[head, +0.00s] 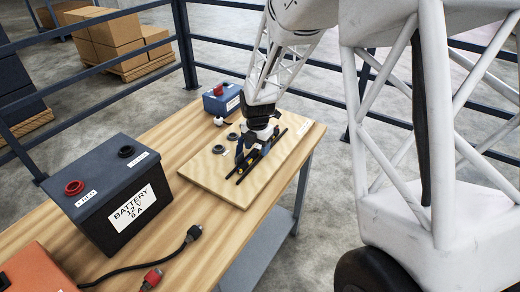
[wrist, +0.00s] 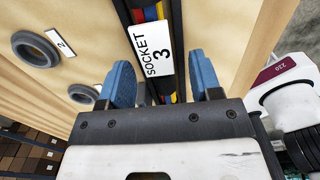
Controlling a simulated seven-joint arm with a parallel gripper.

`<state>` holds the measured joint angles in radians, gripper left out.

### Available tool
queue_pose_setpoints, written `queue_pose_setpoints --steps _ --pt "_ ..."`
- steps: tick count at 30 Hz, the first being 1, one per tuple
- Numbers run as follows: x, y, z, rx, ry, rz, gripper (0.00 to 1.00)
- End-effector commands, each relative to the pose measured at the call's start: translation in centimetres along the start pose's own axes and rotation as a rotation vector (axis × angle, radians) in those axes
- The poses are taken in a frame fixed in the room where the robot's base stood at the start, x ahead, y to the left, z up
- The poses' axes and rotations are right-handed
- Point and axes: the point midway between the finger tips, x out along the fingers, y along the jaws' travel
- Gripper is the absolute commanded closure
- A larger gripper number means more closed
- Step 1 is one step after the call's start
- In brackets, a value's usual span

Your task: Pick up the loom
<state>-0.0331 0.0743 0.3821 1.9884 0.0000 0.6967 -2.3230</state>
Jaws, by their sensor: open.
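The loom (wrist: 150,14) is a bundle of red, blue and yellow wires between two dark rails, with a white tag (wrist: 152,48) reading "SOCKET 3". In the head view the dark rails (head: 274,143) lie on a wooden board (head: 210,190), and my gripper covers much of the loom. My gripper (head: 247,155) points down over it. In the wrist view my gripper (wrist: 160,78) is open, with one blue finger on each side of the loom and rails. Gaps show beside the fingers. Whether the fingertips touch the board is hard to tell.
Dark round rings (head: 219,149) sit on the board left of the gripper. A blue box with a red top (head: 221,98) stands behind. A large battery (head: 108,195), an orange box (head: 38,270) and a black cable (head: 150,262) are on the table (head: 165,145). Rails surround the table.

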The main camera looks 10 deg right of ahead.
Motion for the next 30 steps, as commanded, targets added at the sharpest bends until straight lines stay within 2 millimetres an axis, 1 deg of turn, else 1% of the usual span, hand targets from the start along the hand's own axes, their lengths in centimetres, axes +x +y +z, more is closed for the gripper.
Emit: queue_pose_setpoints --steps 16,27,30 --pt "0.08 -0.01 0.0 0.0 0.0 0.0 0.42" --pt "0.08 -0.01 0.0 0.0 0.0 0.0 0.98" --pt "0.07 0.0 0.01 0.0 0.0 0.0 0.99"
